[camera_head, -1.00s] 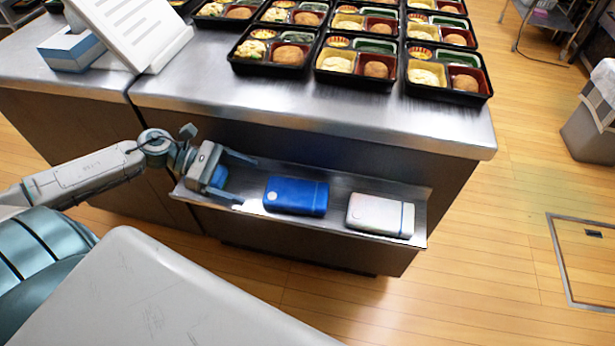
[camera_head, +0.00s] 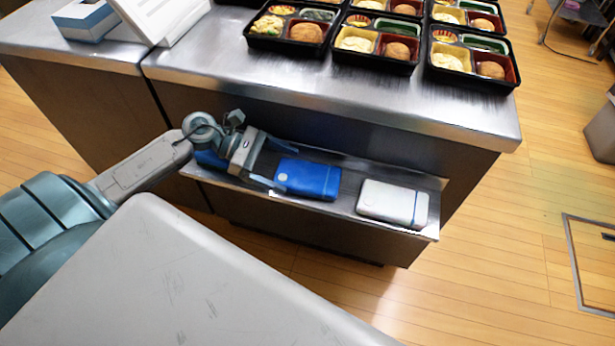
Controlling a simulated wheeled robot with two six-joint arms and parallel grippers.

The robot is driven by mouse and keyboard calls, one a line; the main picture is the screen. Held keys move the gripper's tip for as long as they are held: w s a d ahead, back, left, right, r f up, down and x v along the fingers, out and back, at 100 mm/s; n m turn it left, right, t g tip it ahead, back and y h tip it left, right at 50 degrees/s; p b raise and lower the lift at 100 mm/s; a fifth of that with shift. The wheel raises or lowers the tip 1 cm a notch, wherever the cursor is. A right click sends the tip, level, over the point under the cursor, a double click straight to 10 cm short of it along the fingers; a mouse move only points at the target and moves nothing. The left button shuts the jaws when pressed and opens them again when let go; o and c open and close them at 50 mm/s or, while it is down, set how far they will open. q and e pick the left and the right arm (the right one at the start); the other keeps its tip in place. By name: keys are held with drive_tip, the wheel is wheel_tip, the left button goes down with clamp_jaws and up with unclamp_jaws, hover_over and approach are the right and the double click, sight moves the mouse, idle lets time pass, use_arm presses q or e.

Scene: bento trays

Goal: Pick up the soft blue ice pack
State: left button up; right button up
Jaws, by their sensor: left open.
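A blue pack (camera_head: 315,180) with a pale round spot and a dark line near its right end lies flat on the metal shelf (camera_head: 345,213). My left gripper (camera_head: 284,168) comes in from the left, open and empty. Its fingers point right, with their tips at the left end of this pack; I cannot tell whether they touch it. Another blue thing (camera_head: 208,159) lies at the shelf's left end, mostly hidden behind my left gripper and wrist. A white pack (camera_head: 393,203) with a blue line lies to the right. My right gripper is not in view.
The shelf hangs on the counter's front, below the overhanging steel counter top (camera_head: 330,100). Black bento trays (camera_head: 471,88) stand on top. A white sheet stand (camera_head: 165,15) and a blue-and-white box (camera_head: 87,19) are at upper left.

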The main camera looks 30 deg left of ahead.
sight(294, 172)
use_arm(q)
drive_tip(key=shift+x, duration=1.9)
drive_tip(key=shift+w+a+f, duration=0.1)
drive_tip(key=shift+f, duration=0.05)
drive_tip(key=c, duration=0.9)
drive_tip(key=shift+c, duration=0.2)
